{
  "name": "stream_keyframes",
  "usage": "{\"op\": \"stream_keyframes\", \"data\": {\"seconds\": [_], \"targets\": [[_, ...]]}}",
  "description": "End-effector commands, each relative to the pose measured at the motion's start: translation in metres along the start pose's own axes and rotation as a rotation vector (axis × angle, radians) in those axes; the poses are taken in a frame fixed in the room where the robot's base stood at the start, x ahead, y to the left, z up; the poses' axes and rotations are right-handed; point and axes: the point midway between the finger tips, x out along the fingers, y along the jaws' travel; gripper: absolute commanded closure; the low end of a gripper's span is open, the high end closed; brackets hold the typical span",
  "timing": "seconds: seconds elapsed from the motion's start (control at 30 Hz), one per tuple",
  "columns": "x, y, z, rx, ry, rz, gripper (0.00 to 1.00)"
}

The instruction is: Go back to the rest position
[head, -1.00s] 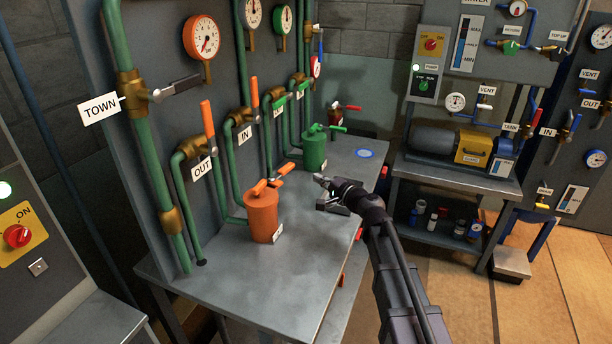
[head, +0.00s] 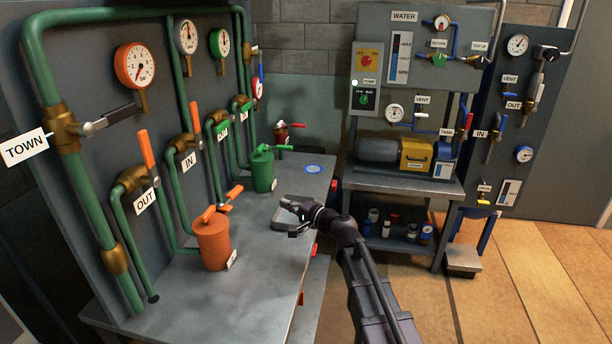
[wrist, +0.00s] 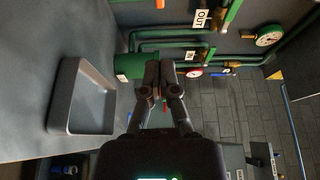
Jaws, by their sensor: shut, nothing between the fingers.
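My gripper (head: 292,217) is at the right edge of the grey workbench (head: 262,262) in the head view, above a shallow grey tray (head: 282,224). In the wrist view my gripper (wrist: 160,85) has its fingers together, with nothing between them. The grey tray (wrist: 66,122) lies left of the fingers there. A green canister (wrist: 125,68) shows partly behind the fingers. In the head view the green canister (head: 262,171) stands farther back on the bench, and an orange canister (head: 212,244) stands nearer, to the left of my gripper.
A pipe panel (head: 97,150) with gauges and valve levers rises along the bench's left side. A water station (head: 425,65) with a pump and lower shelf stands at the back right. The wooden floor (head: 520,270) at right is clear. A blue disc (head: 314,169) lies on the bench.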

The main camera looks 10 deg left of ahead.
Motion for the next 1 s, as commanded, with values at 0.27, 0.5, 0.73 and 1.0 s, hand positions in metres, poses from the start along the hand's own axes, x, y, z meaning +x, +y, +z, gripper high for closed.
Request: {"op": "stream_keyframes", "data": {"seconds": [0.27,0.5,0.73,1.0], "targets": [[-0.029,0.025,0.008,-0.107,-0.048,0.13,1.0],[-0.083,0.071,0.017,-0.256,-0.133,0.377,1.0],[-0.15,0.118,0.021,-0.358,-0.215,0.658,1.0],[-0.246,0.162,0.022,-0.412,-0.297,1.015,1.0]]}}
